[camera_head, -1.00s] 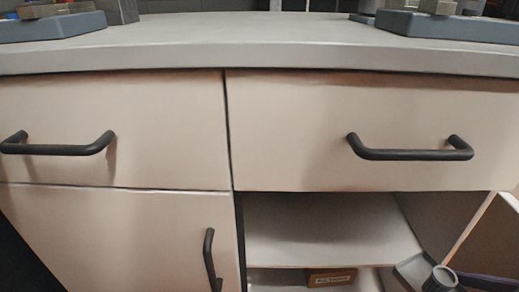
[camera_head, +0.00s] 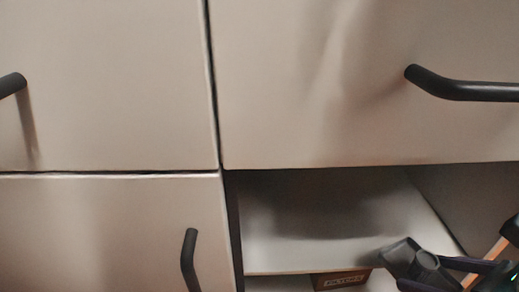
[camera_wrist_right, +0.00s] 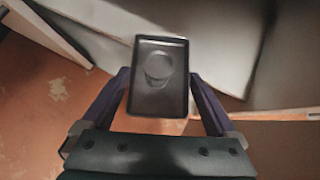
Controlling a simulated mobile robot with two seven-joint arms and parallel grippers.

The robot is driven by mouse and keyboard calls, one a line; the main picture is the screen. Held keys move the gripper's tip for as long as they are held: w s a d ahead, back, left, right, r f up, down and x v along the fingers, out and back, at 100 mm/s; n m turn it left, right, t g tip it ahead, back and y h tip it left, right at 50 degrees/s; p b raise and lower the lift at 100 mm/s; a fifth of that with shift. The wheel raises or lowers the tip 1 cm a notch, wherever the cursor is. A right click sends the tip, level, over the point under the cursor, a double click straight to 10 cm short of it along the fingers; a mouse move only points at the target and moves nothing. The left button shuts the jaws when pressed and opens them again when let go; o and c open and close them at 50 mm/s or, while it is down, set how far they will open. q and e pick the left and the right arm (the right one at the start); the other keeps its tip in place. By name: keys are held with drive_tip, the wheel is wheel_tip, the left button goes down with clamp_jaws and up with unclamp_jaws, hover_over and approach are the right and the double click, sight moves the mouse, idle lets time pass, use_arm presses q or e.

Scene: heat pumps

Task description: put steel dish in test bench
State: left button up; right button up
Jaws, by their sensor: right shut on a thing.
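My right gripper (camera_head: 434,272) is at the lower right in the head view, in front of the open cabinet compartment. It is shut on a dark grey metal piece (camera_head: 398,254), which I take to be the steel dish. In the right wrist view the steel dish (camera_wrist_right: 158,104) looks rectangular with a raised rim and a round shape in its middle. My right gripper's fingers (camera_wrist_right: 160,80) are on either side of it. My left gripper is not in view. I cannot make out a test bench in the present views.
The cabinet has closed drawer fronts (camera_head: 300,85) with black handles (camera_head: 462,88). Below them is an open compartment with a pale shelf (camera_head: 320,235). A small brown labelled box (camera_head: 340,279) sits beneath the shelf. A brown floor (camera_wrist_right: 50,110) shows in the wrist view.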

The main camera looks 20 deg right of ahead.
drive_tip(key=w+a+b, duration=0.1)
drive_tip(key=w+b, duration=0.1)
drive_tip(key=w, duration=0.4)
drive_tip(key=w+a+b, duration=0.1)
drive_tip(key=w+b, duration=0.1)
drive_tip(key=w, duration=0.3)
drive_tip(key=w+b, duration=0.3)
drive_tip(key=w, duration=0.3)
drive_tip(key=shift+w+a, duration=0.3)
drive_tip(key=shift+a, duration=0.1)
wheel_tip(320, 180, down, 4)
drive_tip(key=b, duration=0.3)
drive_tip(key=shift+r, duration=0.3)
drive_tip(key=shift+f, duration=0.2)
drive_tip(key=o, duration=1.4)
drive_tip(key=shift+r, duration=0.35)
drive_tip(key=p+v, duration=0.6)
drive_tip(key=shift+s+d+r, duration=0.1)
drive_tip(key=shift+s+r, duration=0.05)
drive_tip(key=shift+s, duration=0.1)
drive_tip(key=shift+s+r, duration=0.2)
drive_tip(key=shift+s, duration=0.15)
